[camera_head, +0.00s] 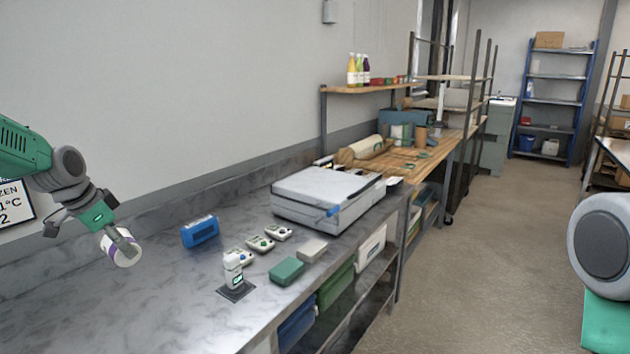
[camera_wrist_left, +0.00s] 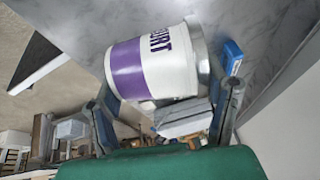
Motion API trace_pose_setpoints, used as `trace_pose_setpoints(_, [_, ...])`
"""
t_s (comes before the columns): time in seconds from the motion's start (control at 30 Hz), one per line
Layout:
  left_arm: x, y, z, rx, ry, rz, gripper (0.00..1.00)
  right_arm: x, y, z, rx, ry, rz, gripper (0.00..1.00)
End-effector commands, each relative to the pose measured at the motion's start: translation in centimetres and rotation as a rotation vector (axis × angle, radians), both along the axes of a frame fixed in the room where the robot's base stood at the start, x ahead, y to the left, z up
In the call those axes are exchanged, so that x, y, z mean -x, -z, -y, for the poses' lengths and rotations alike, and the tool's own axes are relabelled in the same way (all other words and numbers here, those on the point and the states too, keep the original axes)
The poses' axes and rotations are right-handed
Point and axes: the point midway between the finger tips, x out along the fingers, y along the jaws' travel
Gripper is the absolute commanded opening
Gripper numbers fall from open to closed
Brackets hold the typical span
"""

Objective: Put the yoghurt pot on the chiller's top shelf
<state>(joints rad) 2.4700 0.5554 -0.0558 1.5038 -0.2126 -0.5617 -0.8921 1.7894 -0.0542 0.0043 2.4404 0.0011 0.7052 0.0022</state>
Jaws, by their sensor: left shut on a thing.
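The yoghurt pot (camera_head: 122,249) is white with a purple band and is held in the air over the left part of the grey counter (camera_head: 150,310). My left gripper (camera_head: 118,240) is shut on it. In the left wrist view the pot (camera_wrist_left: 155,65) sits between the two fingers, with purple lettering on its side and a grey rim. In the head view it looks tilted. The chiller and its top shelf cannot be made out; only part of a sign (camera_head: 14,204) with a temperature shows at the left edge. My right gripper is not in view.
On the counter stand a blue device (camera_head: 200,231), a white handheld device (camera_head: 234,271) on a dark pad, a green box (camera_head: 287,271), a grey box (camera_head: 312,250), several small meters and a large grey flat unit (camera_head: 325,192). The counter's left front is clear.

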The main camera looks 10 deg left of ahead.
Motion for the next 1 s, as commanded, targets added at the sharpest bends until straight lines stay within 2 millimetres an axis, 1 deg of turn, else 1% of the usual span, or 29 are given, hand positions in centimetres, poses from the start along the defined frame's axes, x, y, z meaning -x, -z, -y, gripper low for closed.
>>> trace_pose_setpoints(0.03, [-0.2,0.0,1.1,-0.002,0.0,0.0,0.24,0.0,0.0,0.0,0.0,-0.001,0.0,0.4])
trace_pose_setpoints(0.17, [-0.5,0.1,4.3,-0.004,-0.013,0.001,0.24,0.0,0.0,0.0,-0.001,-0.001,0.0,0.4])
trace_pose_setpoints(0.27, [-0.7,0.4,7.6,-0.007,-0.03,0.001,0.24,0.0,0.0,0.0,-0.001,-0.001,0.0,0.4])
trace_pose_setpoints(0.37, [-0.7,1.0,11.7,-0.013,-0.061,-0.001,0.24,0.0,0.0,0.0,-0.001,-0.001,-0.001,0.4])
trace_pose_setpoints(0.4, [-0.5,1.3,13.5,-0.016,-0.076,-0.001,0.24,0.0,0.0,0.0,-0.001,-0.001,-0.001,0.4])
trace_pose_setpoints(0.47, [-0.1,1.9,16.1,-0.016,-0.109,-0.001,0.24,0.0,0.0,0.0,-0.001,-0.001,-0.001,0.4])
trace_pose_setpoints(0.5, [0.3,2.3,17.7,-0.018,-0.13,-0.001,0.24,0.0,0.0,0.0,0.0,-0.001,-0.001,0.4])
trace_pose_setpoints(0.6, [1.8,3.6,21.1,-0.019,-0.192,0.0,0.24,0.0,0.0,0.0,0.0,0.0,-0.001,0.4])
trace_pose_setpoints(0.7, [3.6,5.0,23.4,-0.015,-0.256,0.002,0.24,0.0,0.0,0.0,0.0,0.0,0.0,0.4])
trace_pose_setpoints(0.8, [5.3,6.2,24.8,-0.008,-0.313,0.002,0.24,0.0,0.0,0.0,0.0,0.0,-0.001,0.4])
trace_pose_setpoints(0.97, [8.2,8.1,26.2,0.0,-0.391,0.0,0.24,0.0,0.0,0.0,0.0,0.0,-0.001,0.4])
trace_pose_setpoints(1.0, [9.0,8.5,26.5,0.002,-0.409,-0.001,0.24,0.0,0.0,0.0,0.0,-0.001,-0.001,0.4])
